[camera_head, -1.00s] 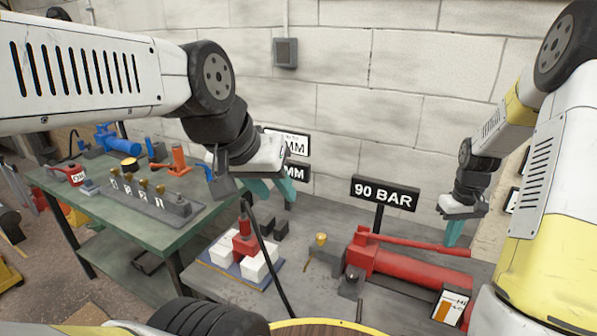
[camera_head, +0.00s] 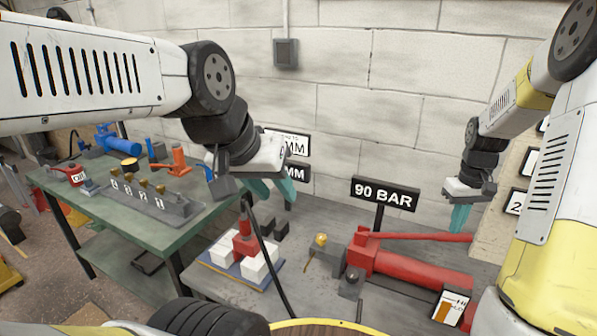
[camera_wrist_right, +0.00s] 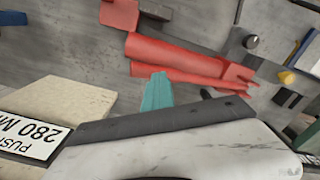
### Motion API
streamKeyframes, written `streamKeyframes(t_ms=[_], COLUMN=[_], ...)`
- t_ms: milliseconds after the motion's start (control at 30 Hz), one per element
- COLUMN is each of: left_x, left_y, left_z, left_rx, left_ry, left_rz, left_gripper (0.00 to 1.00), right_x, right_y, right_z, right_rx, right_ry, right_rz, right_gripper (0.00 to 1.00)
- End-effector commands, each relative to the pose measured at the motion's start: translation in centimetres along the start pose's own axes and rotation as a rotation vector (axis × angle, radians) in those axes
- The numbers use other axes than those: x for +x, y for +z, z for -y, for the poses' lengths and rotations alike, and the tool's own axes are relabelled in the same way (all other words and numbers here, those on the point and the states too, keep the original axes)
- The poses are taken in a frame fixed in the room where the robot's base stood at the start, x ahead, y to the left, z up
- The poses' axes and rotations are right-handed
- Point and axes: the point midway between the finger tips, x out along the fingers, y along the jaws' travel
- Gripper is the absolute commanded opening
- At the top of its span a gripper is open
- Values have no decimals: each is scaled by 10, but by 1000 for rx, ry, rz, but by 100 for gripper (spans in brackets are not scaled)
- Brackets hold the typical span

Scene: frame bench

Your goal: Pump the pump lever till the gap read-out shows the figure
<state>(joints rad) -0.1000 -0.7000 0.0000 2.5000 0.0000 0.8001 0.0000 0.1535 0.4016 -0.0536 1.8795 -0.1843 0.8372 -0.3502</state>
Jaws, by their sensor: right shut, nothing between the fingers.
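The pump lever (camera_head: 415,237) is a long red bar on the red pump (camera_head: 420,268), in the right half of the head view. My right gripper (camera_head: 460,218) is shut and empty, with its teal fingertips at or just above the lever's free right end; I cannot tell whether they touch. In the right wrist view the teal fingers (camera_wrist_right: 157,92) are beside the lever (camera_wrist_right: 190,80). Two signs ending in "MM", an upper one (camera_head: 296,146) and a lower one (camera_head: 297,173), have their figures hidden behind my left gripper (camera_head: 272,190). Its two fingers stand apart, empty.
A "90 BAR" sign (camera_head: 385,194) stands behind the pump. A red jack-like piece (camera_head: 245,243) with white blocks sits left on the grey bench, a black hose running past it. A green table (camera_head: 130,225) holds other tools. A placard reading "280" (camera_wrist_right: 38,130) is near the right wrist.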

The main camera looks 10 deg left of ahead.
Motion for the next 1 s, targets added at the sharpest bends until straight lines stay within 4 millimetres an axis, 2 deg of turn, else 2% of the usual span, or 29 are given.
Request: streamKeyframes(t_ms=[367, 1000], left_x=[0, 0], left_y=[0, 0], left_z=[0, 0], left_rx=[0, 0], left_ry=[0, 0], left_rz=[0, 0], left_gripper=[36, 36], right_x=[3, 71], right_y=[0, 0], right_z=[-1, 1], right_rx=[1, 0], right_ry=[0, -2], right_rz=[1, 2], right_gripper=[0, 0])
